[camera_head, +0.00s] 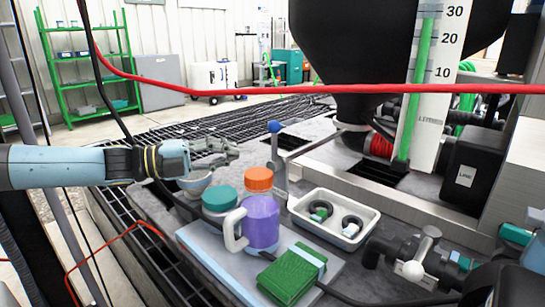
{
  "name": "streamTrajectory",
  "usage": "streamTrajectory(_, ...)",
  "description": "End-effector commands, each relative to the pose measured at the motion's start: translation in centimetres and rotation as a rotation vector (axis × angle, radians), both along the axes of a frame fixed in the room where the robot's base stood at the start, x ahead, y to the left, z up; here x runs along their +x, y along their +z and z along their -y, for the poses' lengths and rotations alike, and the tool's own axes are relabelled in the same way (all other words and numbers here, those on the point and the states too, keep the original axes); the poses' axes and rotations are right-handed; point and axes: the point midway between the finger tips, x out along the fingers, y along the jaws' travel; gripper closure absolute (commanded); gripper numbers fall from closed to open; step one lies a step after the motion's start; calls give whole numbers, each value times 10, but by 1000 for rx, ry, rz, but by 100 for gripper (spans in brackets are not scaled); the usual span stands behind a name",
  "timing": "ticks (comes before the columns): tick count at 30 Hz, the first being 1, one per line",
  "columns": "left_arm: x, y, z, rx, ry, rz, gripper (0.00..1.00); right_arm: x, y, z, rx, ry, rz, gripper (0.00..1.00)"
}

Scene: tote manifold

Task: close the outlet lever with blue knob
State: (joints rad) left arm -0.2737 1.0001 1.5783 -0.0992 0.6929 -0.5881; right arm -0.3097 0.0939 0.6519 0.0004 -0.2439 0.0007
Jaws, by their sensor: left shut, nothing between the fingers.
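The outlet lever's blue knob (274,126) is at the middle of the head view, on top of a grey lever (279,160) that stands roughly upright beside the orange-capped jar. My left gripper (232,150) comes in from the left, level, and points right toward the lever. It is shut and empty. Its tips appear a short way left of the lever and slightly below the knob, apart from it in the picture. My right gripper is not in view.
A white tray (333,222) holds rings. A black hopper (350,50) stands behind. A red cable (330,88) crosses above.

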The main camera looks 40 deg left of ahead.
Motion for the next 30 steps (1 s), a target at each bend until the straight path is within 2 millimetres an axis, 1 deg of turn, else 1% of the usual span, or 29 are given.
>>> streamTrajectory(1, 2, -5, 2, -1, -1, -1, 100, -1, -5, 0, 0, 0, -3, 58)
streamTrajectory(4, 11, -5, 8, -1, -3, 2, 100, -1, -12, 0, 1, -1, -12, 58)
streamTrajectory(7, 25, -7, 18, -1, -2, 3, 100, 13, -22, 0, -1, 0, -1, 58)
streamTrajectory(14, 63, -10, 45, -1, -1, 1, 100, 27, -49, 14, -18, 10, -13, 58)
streamTrajectory(15, 65, -7, 46, -1, 0, -1, 100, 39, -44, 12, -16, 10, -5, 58)
streamTrajectory(16, 67, -6, 47, 0, -1, 0, 100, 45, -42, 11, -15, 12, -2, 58)
streamTrajectory(21, 76, -4, 53, 0, -1, 0, 100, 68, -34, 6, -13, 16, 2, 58)
streamTrajectory(24, 79, -3, 56, 0, -1, 0, 100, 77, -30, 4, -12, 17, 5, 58)
streamTrajectory(30, 81, -1, 57, 0, 0, 0, 100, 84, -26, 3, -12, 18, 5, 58)
